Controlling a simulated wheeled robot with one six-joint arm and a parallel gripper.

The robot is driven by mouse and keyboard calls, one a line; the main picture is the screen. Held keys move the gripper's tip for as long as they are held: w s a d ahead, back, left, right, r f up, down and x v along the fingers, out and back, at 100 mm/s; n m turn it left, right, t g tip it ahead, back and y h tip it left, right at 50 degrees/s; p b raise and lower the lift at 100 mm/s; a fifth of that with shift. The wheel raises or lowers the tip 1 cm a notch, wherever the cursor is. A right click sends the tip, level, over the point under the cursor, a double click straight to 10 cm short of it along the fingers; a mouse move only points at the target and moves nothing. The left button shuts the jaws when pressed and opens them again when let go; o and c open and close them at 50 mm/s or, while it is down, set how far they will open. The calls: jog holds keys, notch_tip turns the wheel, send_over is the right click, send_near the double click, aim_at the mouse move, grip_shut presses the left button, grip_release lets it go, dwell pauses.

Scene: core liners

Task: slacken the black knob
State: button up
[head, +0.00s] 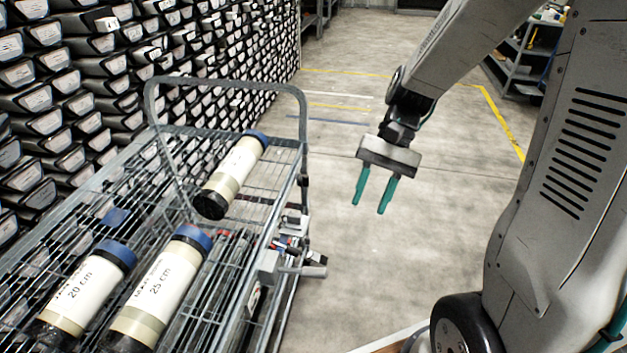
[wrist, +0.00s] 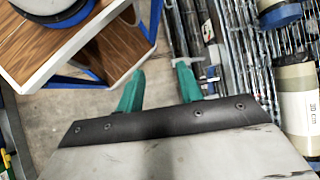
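I cannot pick out a black knob for certain in either view. A cluster of small grey, red and dark fittings (head: 290,255) sits at the right side of the wire cart (head: 300,150); some parts are dark, but they are too small to tell apart. My gripper (head: 369,207) hangs over bare floor to the right of the cart, green fingers apart and pointing down, with nothing between them. In the wrist view my gripper (wrist: 159,67) is also open and empty, with floor and the cart's edge beyond it.
Several core liners lie on the cart, including one marked 25 cm (head: 163,285) and one marked 20 cm (head: 85,290). Racks of boxed cores (head: 60,90) fill the left wall. A wood-topped table (wrist: 75,45) with a blue frame shows in the wrist view. The floor behind is clear.

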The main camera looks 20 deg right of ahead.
jog(key=w+f+m+t+y, duration=0.2)
jog(key=w+f+m+y, duration=0.5)
jog(key=w+f, duration=0.4)
jog(key=m+t+y, duration=0.2)
jog(key=m+t, duration=1)
send_near(304, 180)
jog(key=x, duration=0.7)
jog(key=shift+w+d, duration=0.3)
jog(key=shift+w, duration=0.1)
grip_shut()
